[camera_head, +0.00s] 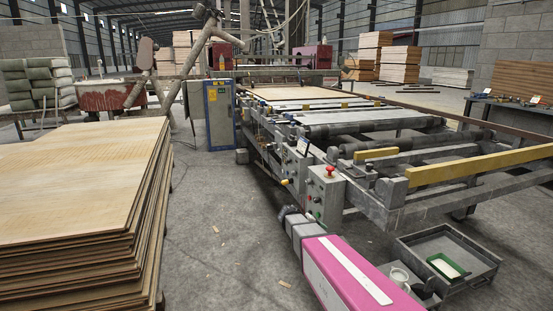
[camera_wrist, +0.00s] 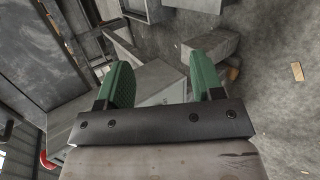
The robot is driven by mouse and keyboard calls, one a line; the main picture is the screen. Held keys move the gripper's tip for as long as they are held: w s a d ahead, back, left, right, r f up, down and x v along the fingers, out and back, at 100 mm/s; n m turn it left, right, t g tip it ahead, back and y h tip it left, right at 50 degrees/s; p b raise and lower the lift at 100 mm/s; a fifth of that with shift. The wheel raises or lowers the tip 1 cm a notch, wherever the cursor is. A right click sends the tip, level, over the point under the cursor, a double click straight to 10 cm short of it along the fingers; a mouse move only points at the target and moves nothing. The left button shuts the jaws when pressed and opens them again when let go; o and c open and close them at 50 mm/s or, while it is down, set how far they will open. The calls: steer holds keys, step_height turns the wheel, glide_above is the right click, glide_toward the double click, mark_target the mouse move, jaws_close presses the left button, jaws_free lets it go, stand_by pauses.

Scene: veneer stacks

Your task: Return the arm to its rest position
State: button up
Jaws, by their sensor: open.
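My gripper (camera_wrist: 162,80) is open and empty in the wrist view, with its two green finger pads set wide apart. Grey blocky machine parts and the concrete floor show beyond and between the pads. In the head view my pink arm reaches up from the bottom centre. Its grey end, with my gripper (camera_head: 284,211), is in front of the machine's control box (camera_head: 325,190), above the floor. The finger gap is too small to make out in that view. Whether the gripper touches the machine cannot be told.
A tall stack of veneer sheets (camera_head: 75,185) stands at the left. The roller machine (camera_head: 385,130) fills the centre and right.

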steer(key=s+m+g+y, duration=0.1)
steer(key=s+m+y, duration=0.2)
steer(key=s+y, duration=0.8)
steer(key=s+f, duration=0.1)
steer(key=s, duration=0.8)
steer(key=shift+s, duration=0.3)
